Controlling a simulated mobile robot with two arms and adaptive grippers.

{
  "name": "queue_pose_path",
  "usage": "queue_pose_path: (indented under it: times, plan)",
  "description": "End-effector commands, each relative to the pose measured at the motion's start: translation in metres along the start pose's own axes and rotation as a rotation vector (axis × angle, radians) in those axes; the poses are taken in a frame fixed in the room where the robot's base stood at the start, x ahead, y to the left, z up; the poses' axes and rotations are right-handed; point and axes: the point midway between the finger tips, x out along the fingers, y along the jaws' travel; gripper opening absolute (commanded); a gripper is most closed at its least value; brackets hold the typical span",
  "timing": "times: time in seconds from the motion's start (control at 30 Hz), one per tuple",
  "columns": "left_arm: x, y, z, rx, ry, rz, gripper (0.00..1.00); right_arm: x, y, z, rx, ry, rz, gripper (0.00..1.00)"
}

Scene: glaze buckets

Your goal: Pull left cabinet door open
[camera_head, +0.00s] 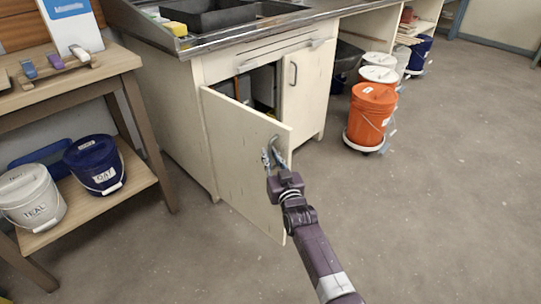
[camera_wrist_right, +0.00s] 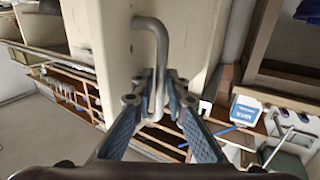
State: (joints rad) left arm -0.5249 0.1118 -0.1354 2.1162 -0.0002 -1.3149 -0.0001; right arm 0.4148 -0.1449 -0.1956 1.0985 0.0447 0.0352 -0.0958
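The cream left cabinet door (camera_head: 240,165) stands swung well out from the sink cabinet (camera_head: 178,110), with the dark inside partly showing behind it. My right gripper (camera_head: 274,156) is at the door's handle, near its free edge. In the right wrist view the bent grey metal handle (camera_wrist_right: 161,45) runs down between the two fingertips (camera_wrist_right: 154,92), which are closed around it. The door's edge and face (camera_wrist_right: 110,45) show beside it. The right cabinet door (camera_head: 306,90) is shut. My left gripper is not in view.
An orange bucket (camera_head: 370,115) on a wheeled base stands right of the cabinet, with white-lidded buckets behind. A wooden shelf unit (camera_head: 145,130) at left holds a teal-labelled bucket (camera_head: 30,198) and a blue bucket (camera_head: 95,165). Open floor lies in front and right.

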Motion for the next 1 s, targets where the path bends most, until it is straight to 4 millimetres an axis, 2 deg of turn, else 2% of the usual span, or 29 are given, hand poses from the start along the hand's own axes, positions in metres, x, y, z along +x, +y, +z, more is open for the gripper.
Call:
queue_pose_path:
  times: [0.27,0.47,1.0]
  plan:
    - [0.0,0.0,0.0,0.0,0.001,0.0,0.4,0.0,-0.001,-0.001,0.001,0.001,-0.001,0.15]
    - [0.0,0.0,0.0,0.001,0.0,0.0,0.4,-0.012,0.0,0.0,0.001,0.001,-0.001,0.15]
    - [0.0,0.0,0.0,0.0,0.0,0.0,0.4,-0.102,0.0,0.0,0.0,0.0,0.0,0.15]
